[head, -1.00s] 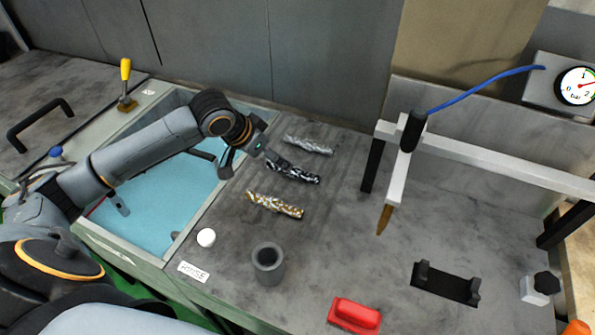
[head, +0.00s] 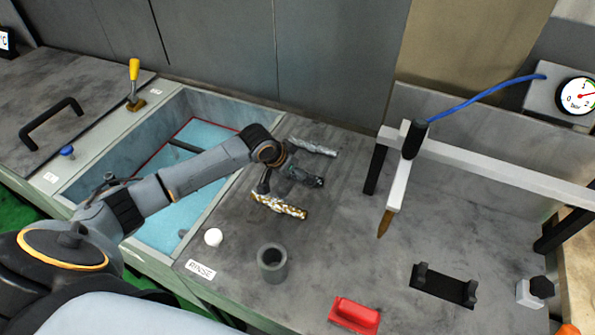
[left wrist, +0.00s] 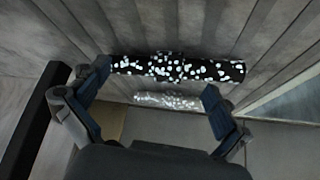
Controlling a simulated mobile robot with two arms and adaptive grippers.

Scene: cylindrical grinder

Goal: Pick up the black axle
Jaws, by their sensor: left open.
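The black axle (head: 303,176) lies on the grey bench between a silver axle (head: 313,147) and a gold-and-white one (head: 280,205). My left gripper (head: 288,183) is open just above it and partly hides it in the head view. In the left wrist view the black axle (left wrist: 178,68), with white specks, lies crosswise ahead of the open fingers of my left gripper (left wrist: 156,82). Whether the fingers touch it cannot be told. The silver axle (left wrist: 168,101) shows between the fingers. My right gripper is not in view.
A blue-bottomed basin (head: 88,178) lies left of the axles. A white knob (head: 213,237), grey cup (head: 272,262), red block (head: 355,314) and black cradle (head: 443,286) stand nearer. A white frame (head: 480,163) with a hanging nozzle stands right.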

